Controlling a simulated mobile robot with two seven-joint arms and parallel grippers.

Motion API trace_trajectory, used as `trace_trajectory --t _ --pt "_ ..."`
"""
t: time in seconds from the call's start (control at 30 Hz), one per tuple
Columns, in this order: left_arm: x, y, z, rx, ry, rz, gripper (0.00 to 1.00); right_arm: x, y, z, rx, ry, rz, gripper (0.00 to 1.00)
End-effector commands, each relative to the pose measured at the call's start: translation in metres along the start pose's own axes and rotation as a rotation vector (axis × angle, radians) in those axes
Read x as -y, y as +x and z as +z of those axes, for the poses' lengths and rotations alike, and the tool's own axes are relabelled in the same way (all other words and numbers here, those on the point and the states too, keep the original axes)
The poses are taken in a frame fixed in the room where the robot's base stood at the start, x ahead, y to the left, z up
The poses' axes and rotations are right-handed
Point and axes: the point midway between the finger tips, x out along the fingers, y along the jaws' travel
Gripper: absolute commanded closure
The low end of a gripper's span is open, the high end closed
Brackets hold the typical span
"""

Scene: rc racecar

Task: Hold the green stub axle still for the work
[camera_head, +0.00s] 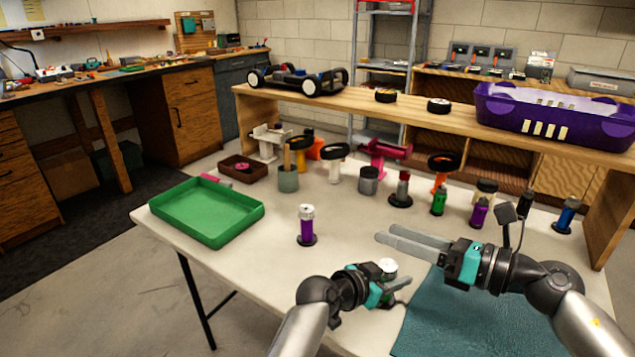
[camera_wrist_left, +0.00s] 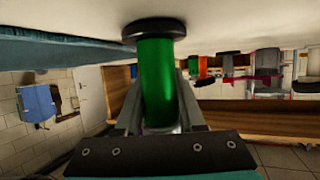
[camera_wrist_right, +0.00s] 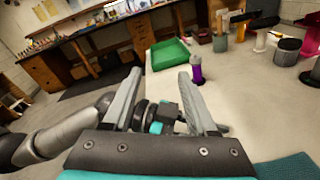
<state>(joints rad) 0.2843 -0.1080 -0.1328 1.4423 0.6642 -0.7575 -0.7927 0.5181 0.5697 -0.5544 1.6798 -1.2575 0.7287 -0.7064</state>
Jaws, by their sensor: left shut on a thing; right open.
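The green stub axle (camera_head: 388,266) stands at the table's front edge area, left of the teal mat; its pale top shows in the head view. My left gripper (camera_head: 396,283) is shut around its side, hiding part of it. The left wrist view shows the green cylinder (camera_wrist_left: 155,85) between the fingers and its black round base (camera_wrist_left: 152,28) against the white tabletop. My right gripper (camera_head: 384,234) is open and empty, above and behind the axle in the head view. In the right wrist view, my left gripper shows between its fingers (camera_wrist_right: 157,90).
A purple stub axle (camera_head: 306,227) stands alone to the left, with a green tray (camera_head: 207,210) beyond it. Several coloured parts stand along the back, including another green one (camera_head: 438,201). A teal mat (camera_head: 455,320) lies front right. The middle is mostly clear.

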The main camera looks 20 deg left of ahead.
Motion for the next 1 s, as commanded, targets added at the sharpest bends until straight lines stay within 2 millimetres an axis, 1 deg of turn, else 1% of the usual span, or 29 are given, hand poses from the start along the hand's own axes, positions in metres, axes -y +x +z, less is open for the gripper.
trace_trajectory --t 0.03,0.2,0.6,0.8,1.0 --pt "0.000 0.000 -0.001 -0.001 0.000 0.000 1.00 -0.005 0.009 0.004 0.019 0.027 0.015 0.42" --pt "0.000 0.000 -0.001 -0.001 0.000 0.000 1.00 -0.023 0.034 0.019 0.076 0.126 0.064 0.42" --pt "0.000 0.000 -0.001 -0.001 0.000 0.000 1.00 -0.068 0.088 0.053 0.174 0.354 0.186 0.42" --pt "0.000 0.000 -0.001 -0.001 0.000 0.000 1.00 -0.084 0.104 0.063 0.196 0.431 0.228 0.42" --pt "0.000 0.000 -0.001 -0.001 0.000 0.000 1.00 -0.090 0.110 0.066 0.203 0.462 0.243 0.42"
